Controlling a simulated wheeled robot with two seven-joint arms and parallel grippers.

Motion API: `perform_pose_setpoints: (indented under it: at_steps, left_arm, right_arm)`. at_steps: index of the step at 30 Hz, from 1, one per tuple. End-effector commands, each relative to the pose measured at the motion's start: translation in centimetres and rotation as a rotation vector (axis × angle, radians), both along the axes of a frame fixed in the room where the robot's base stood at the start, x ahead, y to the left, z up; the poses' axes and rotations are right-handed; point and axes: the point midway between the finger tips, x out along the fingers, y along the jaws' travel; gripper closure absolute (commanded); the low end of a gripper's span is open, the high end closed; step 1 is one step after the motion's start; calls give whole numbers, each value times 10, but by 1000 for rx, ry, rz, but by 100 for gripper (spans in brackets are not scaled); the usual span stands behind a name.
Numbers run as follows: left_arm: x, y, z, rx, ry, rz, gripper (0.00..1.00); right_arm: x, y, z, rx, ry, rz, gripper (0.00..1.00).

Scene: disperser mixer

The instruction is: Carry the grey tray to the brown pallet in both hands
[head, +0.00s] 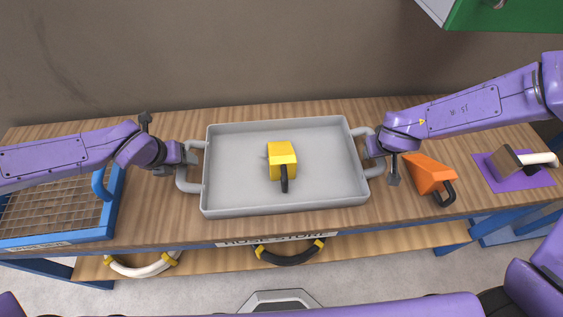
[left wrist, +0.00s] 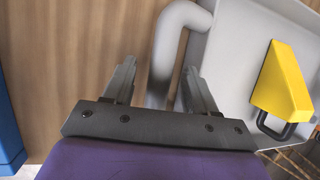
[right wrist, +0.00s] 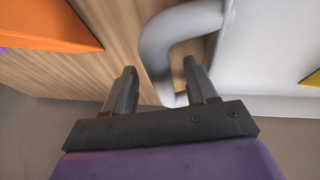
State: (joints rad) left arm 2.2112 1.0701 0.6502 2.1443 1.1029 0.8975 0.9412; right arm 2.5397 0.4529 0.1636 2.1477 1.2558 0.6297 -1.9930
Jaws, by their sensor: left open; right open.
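The grey tray (head: 235,185) lies on the wooden table, with a handle loop at each short side. A yellow block with a dark handle (head: 282,155) sits inside it. My left gripper (head: 190,158) is open at the left handle; in the left wrist view the handle bar (left wrist: 163,60) passes between the two fingers (left wrist: 158,85). My right gripper (head: 375,155) is open at the right handle; in the right wrist view the handle bar (right wrist: 152,50) runs between the fingers (right wrist: 160,80). The brown pallet cannot be made out for certain in these views.
A blue-framed wire basket (head: 60,240) stands at the left. An orange block with a dark handle (head: 428,173) sits right of the tray. A brush-like tool (head: 508,162) lies on a purple mat (head: 535,180). Cable-like loops (head: 290,256) lie on the shelf below.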

Motion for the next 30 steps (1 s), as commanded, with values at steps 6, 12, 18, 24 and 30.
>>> perform_pose_setpoints:
  at_steps: [6, 12, 18, 24, 30]
  left_arm:
    - [11, -5, -26, 1, 1, 0, 43]
    - [13, -6, -32, -1, 0, -1, 43]
    - [13, -6, -32, -1, 0, 0, 50]
    - [13, -6, -32, -1, 0, 0, 100]
    - [13, -6, -31, -1, 0, 0, 100]
  right_arm:
    - [11, -5, -26, 0, 2, 0, 43]
    - [14, -6, -32, 1, 0, 0, 43]
    - [13, -6, -32, 0, -1, 0, 50]
    - [14, -6, -32, 0, 0, 0, 100]
    - [13, -6, -31, 0, -1, 0, 100]
